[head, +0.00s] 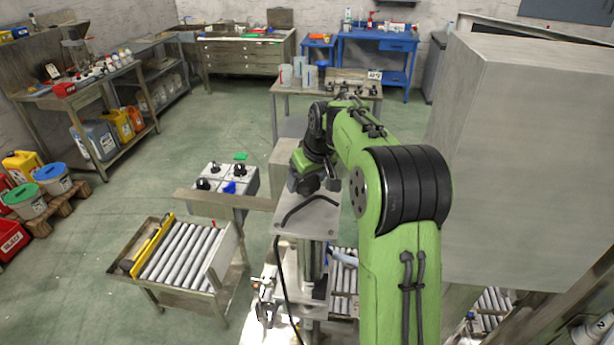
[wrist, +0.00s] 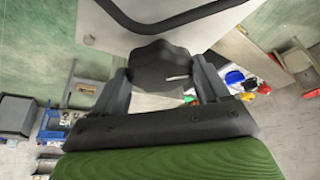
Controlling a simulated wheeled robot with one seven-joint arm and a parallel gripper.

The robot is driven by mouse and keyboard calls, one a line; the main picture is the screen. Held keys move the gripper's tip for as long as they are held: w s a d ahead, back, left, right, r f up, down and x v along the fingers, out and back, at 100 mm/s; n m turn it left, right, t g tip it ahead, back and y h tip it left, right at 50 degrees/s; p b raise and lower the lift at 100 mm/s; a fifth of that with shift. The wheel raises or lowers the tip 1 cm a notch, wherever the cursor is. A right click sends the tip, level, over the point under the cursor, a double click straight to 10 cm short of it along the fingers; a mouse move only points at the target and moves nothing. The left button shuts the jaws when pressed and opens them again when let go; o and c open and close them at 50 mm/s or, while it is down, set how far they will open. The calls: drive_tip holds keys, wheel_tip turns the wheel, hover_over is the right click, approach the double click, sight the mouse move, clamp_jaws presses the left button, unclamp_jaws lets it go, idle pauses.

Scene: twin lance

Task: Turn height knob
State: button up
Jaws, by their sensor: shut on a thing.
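In the head view my gripper (head: 306,184) is at the top of a grey metal column unit (head: 308,218) in the centre. I cannot clearly make out the knob there, beside the dark gripper parts.
A black cable (head: 284,285) hangs from the column unit. A roller conveyor (head: 180,252) stands at left, with a grey control box (head: 226,176) with several knobs behind it. A large grey cabinet (head: 530,160) closes off the right. Green floor is open at the left middle.

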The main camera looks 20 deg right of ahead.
drive_tip(key=n+p, duration=0.1)
drive_tip(key=n+y+p, duration=0.1)
drive_tip(key=n, duration=0.1)
drive_tip(key=shift+d+r+n+g, duration=0.15)
drive_tip(key=shift+n+g, duration=0.15)
drive_tip(key=shift+n+y+p, duration=0.5)
drive_tip(key=shift+n+p, duration=0.55)
drive_tip(key=shift+n, duration=0.15)
drive_tip(key=shift+w, duration=0.1)
drive_tip(key=shift+g, duration=0.3)
drive_tip(key=o, duration=1.1)
drive_tip(key=shift+c, duration=0.2)
drive_tip(key=p+v, duration=0.3)
drive_tip(key=v, duration=1.2)
drive_tip(key=shift+s+d+r+p, duration=0.2)
drive_tip(key=shift+s+p, duration=0.1)
